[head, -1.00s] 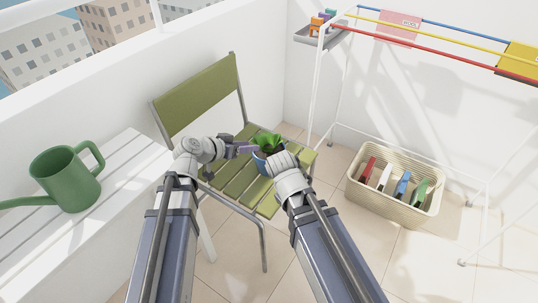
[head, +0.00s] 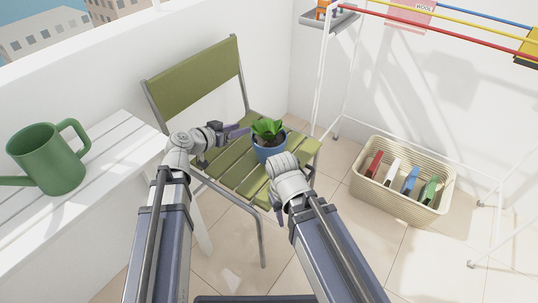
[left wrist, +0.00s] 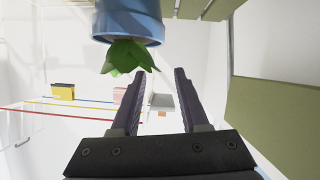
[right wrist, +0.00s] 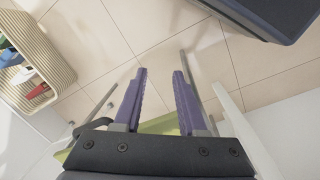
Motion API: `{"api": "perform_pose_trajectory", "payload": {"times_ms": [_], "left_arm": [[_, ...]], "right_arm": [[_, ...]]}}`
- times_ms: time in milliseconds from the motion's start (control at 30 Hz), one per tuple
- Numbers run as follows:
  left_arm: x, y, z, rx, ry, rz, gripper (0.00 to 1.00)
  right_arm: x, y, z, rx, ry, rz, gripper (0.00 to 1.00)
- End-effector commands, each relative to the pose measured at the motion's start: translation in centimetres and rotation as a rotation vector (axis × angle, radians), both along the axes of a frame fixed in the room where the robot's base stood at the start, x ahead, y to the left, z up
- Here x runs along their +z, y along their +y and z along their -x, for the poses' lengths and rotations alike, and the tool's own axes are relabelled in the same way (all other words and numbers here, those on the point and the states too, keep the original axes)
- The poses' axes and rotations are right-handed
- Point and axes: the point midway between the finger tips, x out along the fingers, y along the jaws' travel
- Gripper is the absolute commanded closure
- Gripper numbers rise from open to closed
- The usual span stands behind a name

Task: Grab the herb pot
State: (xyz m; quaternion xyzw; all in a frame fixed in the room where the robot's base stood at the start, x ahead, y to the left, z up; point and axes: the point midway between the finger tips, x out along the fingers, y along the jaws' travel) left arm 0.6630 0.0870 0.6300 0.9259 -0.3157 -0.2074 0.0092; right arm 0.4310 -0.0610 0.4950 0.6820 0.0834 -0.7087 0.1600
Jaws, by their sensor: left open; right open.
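The herb pot (head: 270,152), a blue pot with a green leafy plant, stands upright on the green slatted chair (head: 232,172). In the left wrist view the pot (left wrist: 128,27) appears upside down at the top, outside the jaws. My left gripper (head: 240,131) is open and empty, just left of the plant in the head view, with its fingers pointing right. My right gripper (right wrist: 158,75) is open and empty. In the head view it is at the chair's front edge, nearer me than the pot, its fingers partly hidden by its own wrist.
A green watering can (head: 48,160) stands on a white slatted bench (head: 120,150) at left. A cream basket (head: 400,205) with several coloured items is on the floor at right, beneath a drying rack (head: 428,40). The chair's backrest (head: 195,78) rises behind the left gripper.

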Motion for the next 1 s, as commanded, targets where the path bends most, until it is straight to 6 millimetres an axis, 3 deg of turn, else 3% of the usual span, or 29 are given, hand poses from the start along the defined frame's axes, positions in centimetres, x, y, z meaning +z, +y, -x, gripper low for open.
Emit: {"api": "perform_pose_trajectory", "payload": {"times_ms": [33,200,300,567,1000], "left_arm": [[-1.5,0.0,0.0,0.000,0.000,0.000,0.55],[-3.7,0.0,0.0,0.000,0.000,0.000,0.55],[-3.7,-1.2,-1.5,-0.004,0.000,-0.001,0.55],[-3.8,-1.6,-2.0,-0.001,0.000,0.000,0.55],[-5.7,-4.4,-5.5,-0.001,0.000,-0.001,0.55]], "right_arm": [[-1.5,0.0,0.0,0.000,0.000,-0.001,0.60],[-3.7,0.0,0.0,0.000,0.000,-0.002,0.60],[-3.7,0.0,0.0,-0.002,0.000,-0.002,0.60],[-3.8,0.0,0.0,-0.003,-0.001,-0.002,0.60],[-5.7,0.0,0.0,-0.007,-0.001,-0.002,0.60]]}}
